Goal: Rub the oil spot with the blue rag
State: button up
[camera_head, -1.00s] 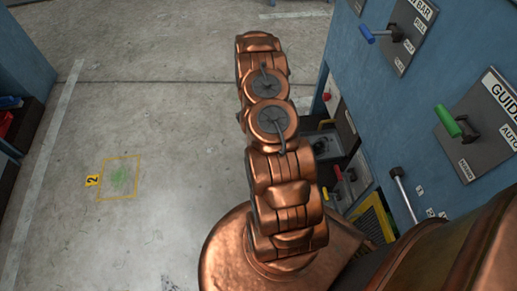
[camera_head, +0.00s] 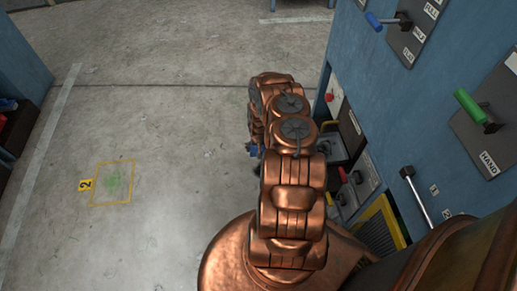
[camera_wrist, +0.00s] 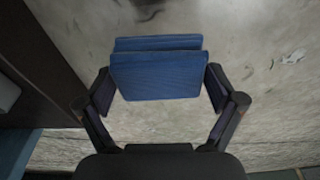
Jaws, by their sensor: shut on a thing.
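My gripper (camera_wrist: 160,90) is shut on the blue rag (camera_wrist: 155,72), a folded blue block between the two dark fingers in the wrist view. Bare concrete floor lies beyond it. In the head view, a small blue bit of the rag (camera_head: 252,150) shows at the left side of my copper arm; the arm hides most of the gripper. The oil spot (camera_head: 114,184) is a faint green patch on the floor at the left, inside a yellow outlined square (camera_head: 131,182) with a yellow "2" marker (camera_head: 85,185). The rag is well to the right of the spot, apart from it.
A dark shelf (camera_head: 18,125) is at the left edge. The floor between is clear.

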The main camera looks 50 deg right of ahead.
jog(key=shift+a+f+b, duration=0.1)
jog(key=shift+f+b, duration=1.7)
jog(key=shift+f, duration=0.65)
jog(key=shift+f+b, duration=0.3)
jog(key=shift+f, duration=0.15)
jog(key=shift+f+b, duration=0.4)
jog(key=shift+f, duration=0.6)
jog(key=shift+s, duration=0.1)
